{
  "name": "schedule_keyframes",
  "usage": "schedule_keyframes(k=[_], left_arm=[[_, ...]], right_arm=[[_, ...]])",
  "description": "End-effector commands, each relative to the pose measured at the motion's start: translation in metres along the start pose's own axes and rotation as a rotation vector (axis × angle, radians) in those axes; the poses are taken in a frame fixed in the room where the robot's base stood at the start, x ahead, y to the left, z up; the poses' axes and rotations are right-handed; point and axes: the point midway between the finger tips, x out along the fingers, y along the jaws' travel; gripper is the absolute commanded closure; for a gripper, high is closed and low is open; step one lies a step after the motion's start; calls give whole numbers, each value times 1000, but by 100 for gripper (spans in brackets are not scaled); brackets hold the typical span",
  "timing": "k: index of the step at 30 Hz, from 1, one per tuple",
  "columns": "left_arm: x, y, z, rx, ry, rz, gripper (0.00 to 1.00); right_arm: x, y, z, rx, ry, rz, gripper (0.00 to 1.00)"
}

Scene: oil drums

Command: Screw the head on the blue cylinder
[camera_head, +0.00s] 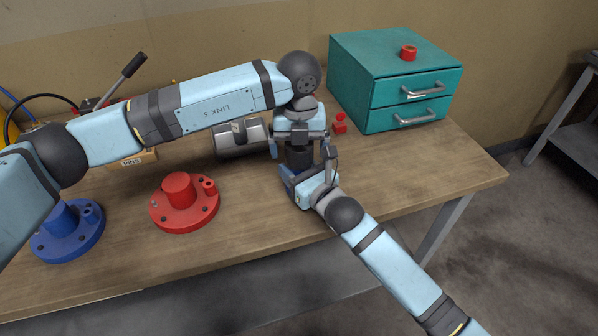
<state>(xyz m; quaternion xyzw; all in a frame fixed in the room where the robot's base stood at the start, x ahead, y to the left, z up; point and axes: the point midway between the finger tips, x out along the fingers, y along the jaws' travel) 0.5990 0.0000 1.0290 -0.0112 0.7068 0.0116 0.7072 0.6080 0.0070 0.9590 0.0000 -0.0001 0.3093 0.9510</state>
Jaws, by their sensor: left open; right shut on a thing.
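A dark, upright cylindrical piece (299,158) stands at the middle of the bench, mostly hidden by my grippers. My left gripper (300,147) points down over its top with its jaws open, one on each side. My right gripper (308,166) reaches in from the lower right and is shut on this piece. I cannot tell its true colour or whether it has separate parts. A blue flanged piece (68,238) with a raised round boss stands at the left, partly behind my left arm. A red flanged piece (183,205) of similar shape stands at the centre left.
A grey metal cylinder (240,142) lies behind my grippers. Small red parts (340,124) lie beside the teal drawer cabinet (385,85), which has a red ring (408,53) on top. The wooden bench (420,165) is clear at the right.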

Motion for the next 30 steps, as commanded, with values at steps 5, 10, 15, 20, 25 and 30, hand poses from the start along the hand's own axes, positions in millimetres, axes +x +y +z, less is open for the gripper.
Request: schedule_keyframes(k=[5, 10, 15, 20, 25, 30], left_arm=[[-25, 0, 0, 0, -2, -1, 6], [-30, 0, 0, 0, 1, 0, 6], [-30, 0, 0, -1, 0, -1, 12], [-42, -1, 0, -65, -6, -1, 12], [-58, -1, 0, -200, -6, 0, 12], [-65, 0, 0, -277, -1, 0, 12]], right_arm=[[0, 0, 0, 0, 1, 0, 100], [0, 0, 0, 0, 1, 0, 100], [0, 0, 0, 0, 1, 0, 100], [0, 0, 0, 0, 1, 0, 100], [0, 0, 0, 0, 1, 0, 100], [0, 0, 0, 0, 1, 0, 100]])
